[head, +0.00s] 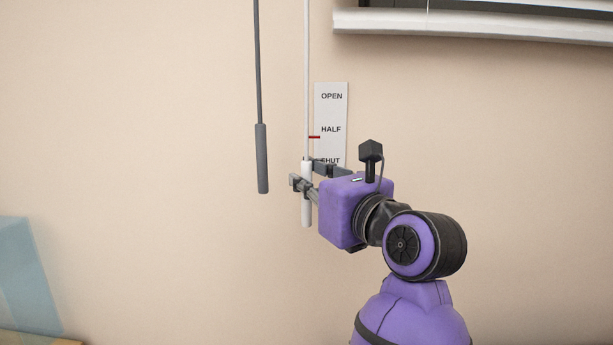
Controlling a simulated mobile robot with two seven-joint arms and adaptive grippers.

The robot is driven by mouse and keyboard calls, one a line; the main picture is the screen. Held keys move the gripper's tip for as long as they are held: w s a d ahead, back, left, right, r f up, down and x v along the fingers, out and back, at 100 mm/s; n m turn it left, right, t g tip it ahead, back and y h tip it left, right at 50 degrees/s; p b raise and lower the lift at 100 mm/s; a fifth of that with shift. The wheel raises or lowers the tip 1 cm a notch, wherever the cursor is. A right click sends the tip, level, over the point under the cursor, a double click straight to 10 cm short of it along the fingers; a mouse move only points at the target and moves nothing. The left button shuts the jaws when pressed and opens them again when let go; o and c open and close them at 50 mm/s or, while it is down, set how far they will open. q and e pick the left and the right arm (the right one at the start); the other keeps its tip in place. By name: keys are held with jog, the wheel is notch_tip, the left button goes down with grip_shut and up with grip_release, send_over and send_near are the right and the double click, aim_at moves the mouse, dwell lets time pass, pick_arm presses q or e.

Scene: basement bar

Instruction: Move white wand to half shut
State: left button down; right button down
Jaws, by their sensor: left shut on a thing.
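The white wand (306,80) hangs down the wall, a thin rod with a thicker white handle at its lower end. A label plate (332,108) to its right reads OPEN, HALF and SHUT from top to bottom. A small red pointer (314,137) between the rod and the plate sits slightly below the HALF line. The gripper partly covers the SHUT word. My right gripper is not in view.
A grey wand (262,160) hangs to the left of the white one, apart from my gripper. A window frame with a white sill (470,25) is at the upper right. The beige wall around the wands is clear. A blue translucent shape (25,280) stands at the lower left.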

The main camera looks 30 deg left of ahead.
pick_arm(q)
jog(key=shift+r, duration=0.1)
jog(key=c, duration=1.7)
grip_release()
jog(key=v, duration=1.2)
jog(key=shift+s, duration=0.1)
